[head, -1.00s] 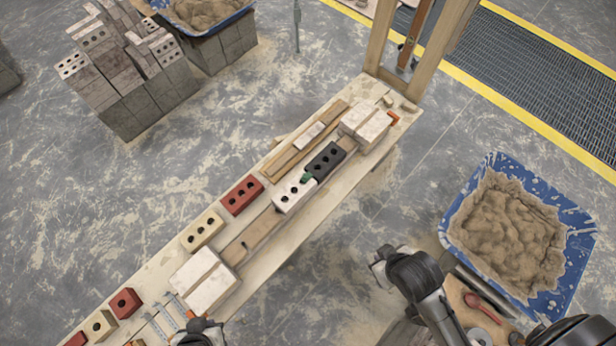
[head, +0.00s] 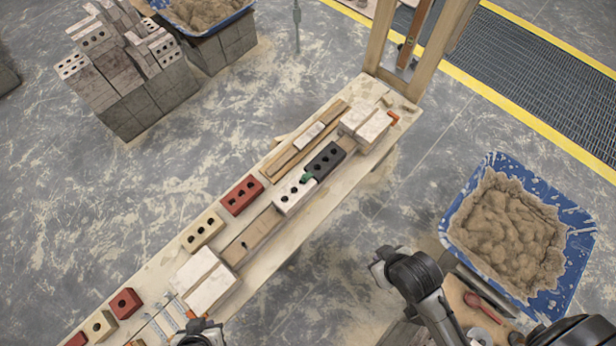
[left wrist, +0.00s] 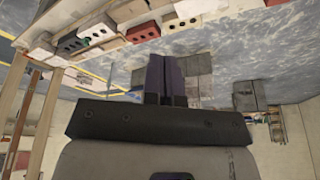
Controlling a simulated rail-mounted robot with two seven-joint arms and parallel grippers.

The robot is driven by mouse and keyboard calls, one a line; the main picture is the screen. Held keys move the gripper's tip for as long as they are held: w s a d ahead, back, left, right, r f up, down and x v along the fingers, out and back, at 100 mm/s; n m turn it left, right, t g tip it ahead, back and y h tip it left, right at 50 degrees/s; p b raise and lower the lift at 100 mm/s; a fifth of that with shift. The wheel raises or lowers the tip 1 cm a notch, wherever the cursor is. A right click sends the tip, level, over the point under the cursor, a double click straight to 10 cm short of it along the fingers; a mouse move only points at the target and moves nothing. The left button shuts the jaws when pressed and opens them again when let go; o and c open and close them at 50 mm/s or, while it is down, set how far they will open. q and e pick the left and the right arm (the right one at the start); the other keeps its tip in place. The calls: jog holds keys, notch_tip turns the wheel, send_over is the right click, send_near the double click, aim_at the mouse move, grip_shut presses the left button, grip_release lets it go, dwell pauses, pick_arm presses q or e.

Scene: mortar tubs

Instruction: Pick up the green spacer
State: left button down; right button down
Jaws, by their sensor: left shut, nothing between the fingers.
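The small green spacer (head: 307,178) sits at the joint between the white holed brick (head: 294,194) and the black holed brick (head: 325,160), on the long plank bench. It also shows, tiny, between bricks in the left wrist view (left wrist: 85,41). My left gripper (head: 199,328) is at the bottom edge of the head view, near the bench's lower end, well apart from the spacer. Its fingers (left wrist: 166,72) are together and empty in the left wrist view. My right arm shows at lower right, but its gripper cannot be made out.
The bench (head: 150,280) also bears red bricks (head: 242,195), cream bricks (head: 202,231) and pale blocks (head: 206,280). A wooden frame (head: 380,45) stands at its far end. A blue mortar tub (head: 575,255) is at right. Stacked blocks (head: 125,80) stand at upper left.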

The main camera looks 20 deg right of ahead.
pick_arm(q)
jog(key=c, duration=1.8)
grip_release()
jog(key=shift+d, duration=0.1)
jog(key=shift+c, duration=0.2)
jog(key=o, duration=1.6)
jog(key=shift+a, duration=0.2)
jog(key=shift+d, duration=0.2)
